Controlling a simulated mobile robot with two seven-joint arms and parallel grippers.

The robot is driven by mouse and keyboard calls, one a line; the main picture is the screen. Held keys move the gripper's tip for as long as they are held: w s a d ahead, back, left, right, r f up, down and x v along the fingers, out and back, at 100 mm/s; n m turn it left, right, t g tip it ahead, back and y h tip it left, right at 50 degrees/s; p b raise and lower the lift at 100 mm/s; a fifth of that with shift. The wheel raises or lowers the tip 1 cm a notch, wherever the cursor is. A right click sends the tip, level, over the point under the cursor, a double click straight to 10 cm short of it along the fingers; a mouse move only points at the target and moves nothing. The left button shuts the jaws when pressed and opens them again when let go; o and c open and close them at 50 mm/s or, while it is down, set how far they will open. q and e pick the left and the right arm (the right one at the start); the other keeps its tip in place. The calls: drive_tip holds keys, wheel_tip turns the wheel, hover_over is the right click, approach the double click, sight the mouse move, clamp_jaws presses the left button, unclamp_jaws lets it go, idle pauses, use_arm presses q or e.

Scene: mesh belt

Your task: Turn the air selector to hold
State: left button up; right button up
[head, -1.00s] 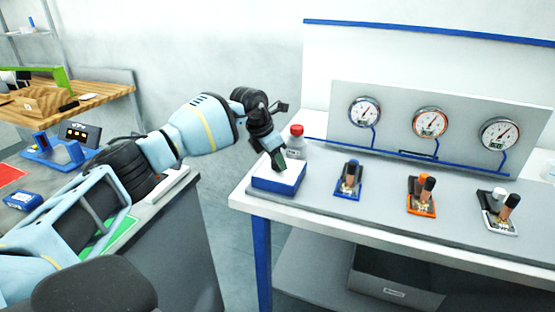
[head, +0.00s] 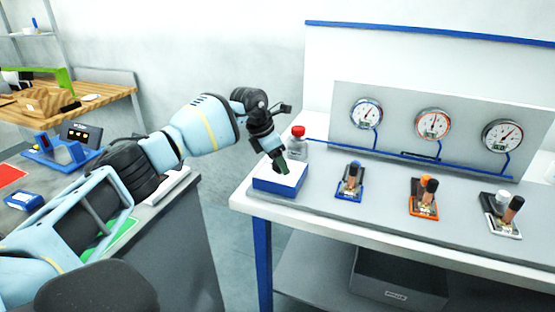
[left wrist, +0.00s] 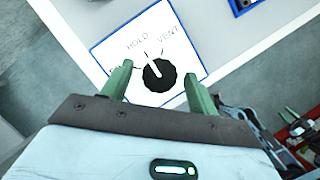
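The air selector is a black round knob (left wrist: 159,75) on a white panel (left wrist: 118,50), seen in the left wrist view. Its white mark points up and to the left, roughly toward the word HOLD. VENT is to the right of HOLD; a label on the left is partly hidden by a finger. In the head view the selector is a white-topped blue box (head: 278,187) at the bench's left end. My left gripper (left wrist: 158,70) is open, with green fingers on either side of the knob and visible gaps. It also shows over the box in the head view (head: 281,164). My right gripper is out of view.
A red-capped bottle (head: 298,141) stands just behind the box. Blue (head: 349,181), orange (head: 424,198) and white (head: 501,213) valve units stand to the right. A gauge panel (head: 400,135) is behind them. Bare bench lies between box and blue unit.

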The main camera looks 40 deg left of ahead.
use_arm(q)
drive_tip(key=shift+r, duration=0.1)
drive_tip(key=v, duration=0.7)
drive_tip(key=shift+r, duration=0.25)
drive_tip(key=shift+s+a, duration=0.1)
